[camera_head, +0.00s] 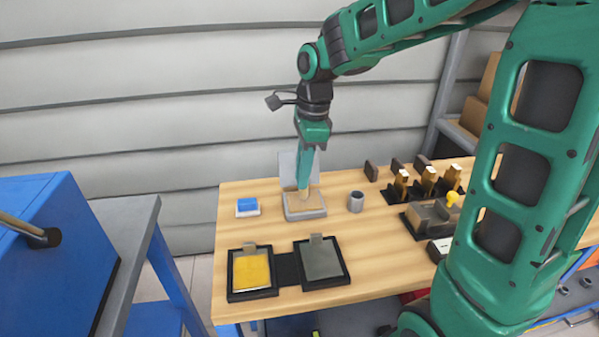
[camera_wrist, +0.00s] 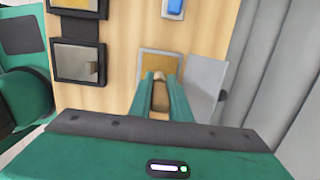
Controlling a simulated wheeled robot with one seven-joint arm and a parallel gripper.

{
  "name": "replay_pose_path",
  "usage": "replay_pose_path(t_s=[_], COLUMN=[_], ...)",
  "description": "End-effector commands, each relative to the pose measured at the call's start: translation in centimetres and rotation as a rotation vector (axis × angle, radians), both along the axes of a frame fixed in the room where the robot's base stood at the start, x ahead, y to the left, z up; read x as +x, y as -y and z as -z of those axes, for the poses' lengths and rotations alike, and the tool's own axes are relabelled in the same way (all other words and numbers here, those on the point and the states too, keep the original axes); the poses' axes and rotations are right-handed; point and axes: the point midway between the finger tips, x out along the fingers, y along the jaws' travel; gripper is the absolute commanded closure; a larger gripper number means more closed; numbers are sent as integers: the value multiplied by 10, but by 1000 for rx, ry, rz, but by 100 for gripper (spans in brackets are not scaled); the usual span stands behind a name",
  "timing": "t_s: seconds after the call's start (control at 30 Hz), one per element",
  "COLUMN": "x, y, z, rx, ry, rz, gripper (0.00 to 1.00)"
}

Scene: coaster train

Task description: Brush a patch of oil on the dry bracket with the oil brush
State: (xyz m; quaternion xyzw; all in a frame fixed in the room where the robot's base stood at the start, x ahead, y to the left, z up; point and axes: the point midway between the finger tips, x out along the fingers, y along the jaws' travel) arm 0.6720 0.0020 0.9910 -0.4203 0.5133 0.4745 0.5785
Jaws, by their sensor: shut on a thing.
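My gripper (camera_head: 304,184) points down over a small grey tray (camera_head: 306,215) with a tan pad inside and a raised grey lid behind it. In the wrist view my teal fingers (camera_wrist: 160,80) are shut on the oil brush (camera_wrist: 159,98), whose tan handle shows between them. The brush's lower end is over or in the tray; I cannot tell whether it touches the pad. Two dark-framed brackets lie at the table's front: one with a yellow face (camera_head: 252,271), one with a dull grey face (camera_head: 321,259), which looks dry. The grey one also shows in the wrist view (camera_wrist: 72,66).
A blue sponge (camera_head: 247,204) on a white base lies left of the tray. A grey cup (camera_head: 356,202) stands close on its right. Dark stands with gold-topped pieces (camera_head: 429,176) and a grey box (camera_head: 427,216) are farther right. A ribbed wall (camera_head: 130,100) rises behind the table.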

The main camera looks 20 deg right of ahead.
Motion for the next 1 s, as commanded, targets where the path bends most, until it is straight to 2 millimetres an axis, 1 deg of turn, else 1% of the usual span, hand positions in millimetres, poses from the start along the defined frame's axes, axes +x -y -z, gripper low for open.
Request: replay_pose_path(t_s=[0.6,1.0], x=[0,0], y=[-1,-1], z=[6,7], rx=[0,0], ry=[0,0], rz=[-2,-2], gripper=[100,100])
